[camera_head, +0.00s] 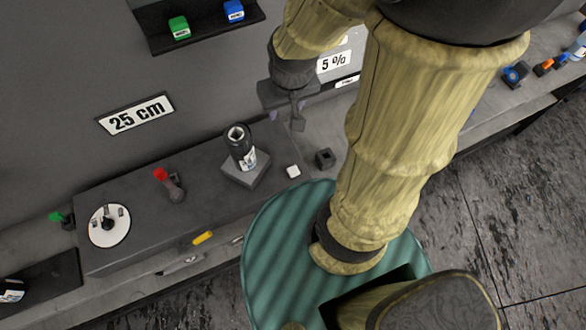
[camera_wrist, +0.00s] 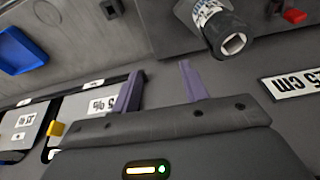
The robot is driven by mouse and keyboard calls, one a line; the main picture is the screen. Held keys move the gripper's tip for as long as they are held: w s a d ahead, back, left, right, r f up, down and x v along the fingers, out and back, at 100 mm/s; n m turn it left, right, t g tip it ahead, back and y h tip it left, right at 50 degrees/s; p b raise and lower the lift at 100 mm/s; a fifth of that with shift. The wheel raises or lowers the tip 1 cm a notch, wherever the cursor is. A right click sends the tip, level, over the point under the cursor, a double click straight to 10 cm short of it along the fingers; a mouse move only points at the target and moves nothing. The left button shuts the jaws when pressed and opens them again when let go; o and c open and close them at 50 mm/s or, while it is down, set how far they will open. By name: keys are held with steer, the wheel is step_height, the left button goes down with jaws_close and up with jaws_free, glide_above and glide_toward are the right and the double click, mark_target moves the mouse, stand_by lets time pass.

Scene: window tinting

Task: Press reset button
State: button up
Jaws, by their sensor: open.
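No label reading "reset" is legible, so I cannot tell which part is the reset button. A small white square (camera_head: 293,171) lies on the bench, right of an upright dark bottle (camera_head: 240,142). A red-tipped lever (camera_head: 172,184) is left of the bottle, and a green knob (camera_head: 57,216) is at the bench's left end. My gripper (camera_head: 286,118) is above and behind the white square, near the wall. The wrist view shows its two purple fingers (camera_wrist: 161,68) apart with nothing between them; the bottle (camera_wrist: 222,30) is beyond them.
A round white dial (camera_head: 109,226) is on the bench's left part. A black cube (camera_head: 324,158) stands right of the white square. A "25 cm" sign (camera_head: 136,114) and a "5 %" panel (camera_head: 334,62) are on the wall. A shelf (camera_head: 205,26) holds green and blue boxes.

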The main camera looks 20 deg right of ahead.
jaws_close()
steer(key=shift+w, duration=0.2)
stand_by(1.3)
